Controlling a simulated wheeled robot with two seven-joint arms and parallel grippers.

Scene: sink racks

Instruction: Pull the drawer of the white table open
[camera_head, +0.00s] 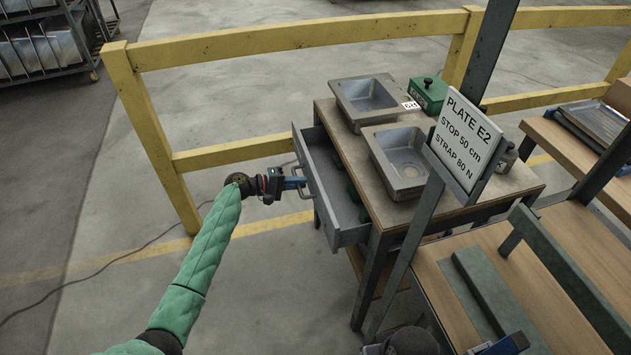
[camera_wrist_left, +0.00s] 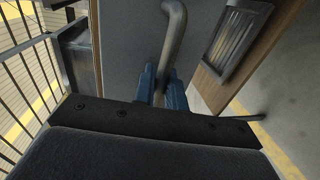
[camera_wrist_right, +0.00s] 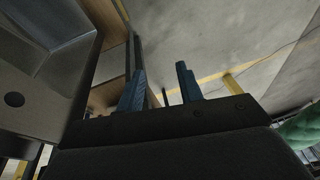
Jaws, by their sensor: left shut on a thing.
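The table (camera_head: 445,198) has a worn light-brown top on a dark grey frame, not clearly white. Its grey drawer (camera_head: 335,200) stands pulled out to the left, with its inside showing. Small dark green things lie in it, partly hidden by the tabletop. My left gripper (camera_head: 297,183) is at the drawer's front, shut on the curved metal handle (camera_wrist_left: 175,30). In the left wrist view the blue fingers (camera_wrist_left: 163,85) are on either side of the handle bar. My right gripper (camera_wrist_right: 162,88) is open and empty in the right wrist view, its fingers apart.
Two grey sink basins (camera_head: 367,98) (camera_head: 402,160) and a green box (camera_head: 430,92) stand on the table. A sign on a post (camera_head: 463,140) rises in front. A yellow railing (camera_head: 230,152) runs behind. A wooden bench (camera_head: 480,275) is at right.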

